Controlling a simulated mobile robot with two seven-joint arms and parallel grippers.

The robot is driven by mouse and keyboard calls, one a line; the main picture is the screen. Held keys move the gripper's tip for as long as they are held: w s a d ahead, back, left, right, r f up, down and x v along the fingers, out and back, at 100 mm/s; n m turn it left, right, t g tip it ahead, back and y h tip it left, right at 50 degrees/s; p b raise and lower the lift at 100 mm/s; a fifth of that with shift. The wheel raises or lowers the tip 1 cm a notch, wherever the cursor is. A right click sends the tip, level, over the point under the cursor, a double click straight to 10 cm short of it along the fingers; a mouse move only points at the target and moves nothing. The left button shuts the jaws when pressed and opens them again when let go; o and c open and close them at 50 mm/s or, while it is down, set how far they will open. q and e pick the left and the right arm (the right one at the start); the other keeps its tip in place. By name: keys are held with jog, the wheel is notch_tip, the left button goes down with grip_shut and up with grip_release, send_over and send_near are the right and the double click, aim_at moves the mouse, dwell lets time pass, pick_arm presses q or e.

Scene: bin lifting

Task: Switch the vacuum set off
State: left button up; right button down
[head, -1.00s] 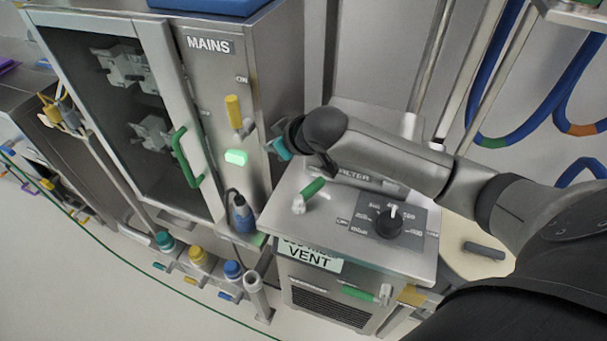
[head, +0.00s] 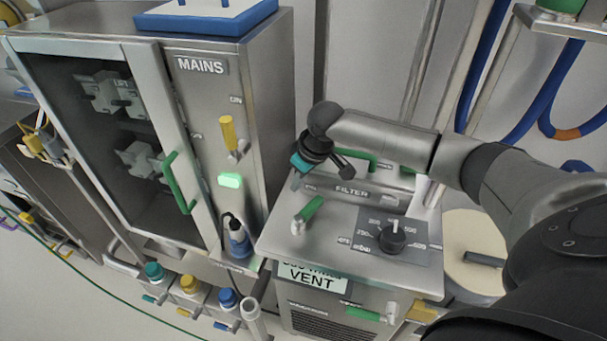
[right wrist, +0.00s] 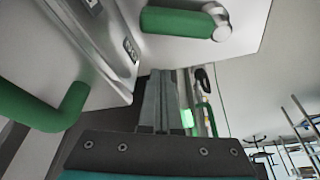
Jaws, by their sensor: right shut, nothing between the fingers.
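The vacuum set is a steel unit (head: 300,240) with a FILTER label, a VENT plate (head: 312,277) and a black dial (head: 392,238) whose white mark points up. A green-handled lever (head: 307,209) stands tilted on its top. Another green lever (head: 364,314) lies about level on its front. A green bar (head: 357,158) shows behind the FILTER label. My right gripper (head: 345,167) is shut and empty above the top's back left. In the right wrist view its closed fingers (right wrist: 163,85) point between two green handles (right wrist: 185,22) (right wrist: 50,108). My left gripper is not in view.
The MAINS cabinet (head: 262,95) stands close on the left, with a yellow lever (head: 228,132), a lit green lamp (head: 230,180) and a green door handle (head: 178,184). Blue hoses (head: 487,75) hang at the right. Several capped fittings (head: 190,285) sit below the cabinet.

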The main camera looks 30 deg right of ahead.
aim_at(308, 214)
jog(key=shift+x, duration=1.1)
jog(key=shift+s+d+f, duration=0.15)
jog(key=shift+s+f, duration=0.05)
jog(key=shift+s, duration=0.1)
jog(key=shift+s+d+r, duration=0.1)
jog(key=shift+s+d, duration=0.15)
jog(key=shift+s, duration=0.55)
jog(key=shift+s+d, duration=0.2)
jog(key=shift+s, duration=0.6)
